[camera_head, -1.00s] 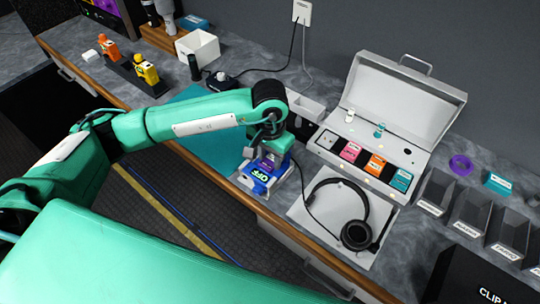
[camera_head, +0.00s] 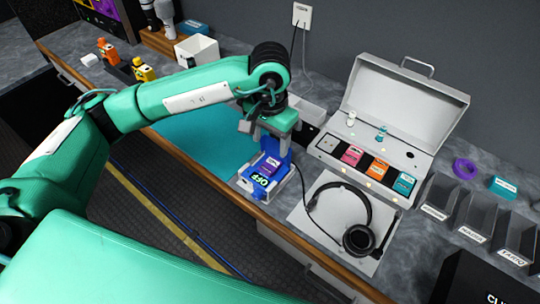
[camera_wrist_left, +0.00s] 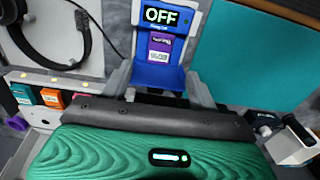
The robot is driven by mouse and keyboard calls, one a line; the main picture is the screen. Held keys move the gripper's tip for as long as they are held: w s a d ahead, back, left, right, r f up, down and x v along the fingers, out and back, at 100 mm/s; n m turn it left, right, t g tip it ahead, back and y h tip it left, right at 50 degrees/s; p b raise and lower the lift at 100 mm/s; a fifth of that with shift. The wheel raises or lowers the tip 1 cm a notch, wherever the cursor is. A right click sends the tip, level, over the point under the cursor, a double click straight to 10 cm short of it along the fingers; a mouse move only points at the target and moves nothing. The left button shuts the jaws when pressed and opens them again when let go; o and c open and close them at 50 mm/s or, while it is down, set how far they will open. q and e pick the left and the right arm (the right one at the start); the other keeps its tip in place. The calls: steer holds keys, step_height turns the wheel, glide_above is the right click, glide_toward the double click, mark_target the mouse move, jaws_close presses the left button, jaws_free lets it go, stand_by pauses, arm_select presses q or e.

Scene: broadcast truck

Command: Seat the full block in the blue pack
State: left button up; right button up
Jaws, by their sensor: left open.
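The blue pack (camera_head: 283,168) rests in a white holder on the counter, its display reading OFF. It also shows in the left wrist view (camera_wrist_left: 183,28). A purple block (camera_head: 271,163) lies in the pack's recess, label up; it shows between my fingers in the left wrist view (camera_wrist_left: 160,46). I cannot tell if it is fully seated. My left gripper (camera_head: 273,138) is open and empty, just above the pack's far end. Its two spread fingers flank the pack's end in the left wrist view (camera_wrist_left: 158,80). My right gripper is not in view.
An open grey case (camera_head: 411,91) holds pink (camera_head: 352,154), orange (camera_head: 376,168) and teal (camera_head: 404,184) blocks. A headset (camera_head: 368,215) lies on a pale mat right of the pack. Labelled bins (camera_head: 470,217) stand at the right. A teal mat (camera_head: 205,142) lies clear on the left.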

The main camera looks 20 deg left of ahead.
arm_select(q)
step_height(320, 180, up, 6)
steer(key=shift+f+b, duration=0.1)
steer(key=shift+b, duration=0.3)
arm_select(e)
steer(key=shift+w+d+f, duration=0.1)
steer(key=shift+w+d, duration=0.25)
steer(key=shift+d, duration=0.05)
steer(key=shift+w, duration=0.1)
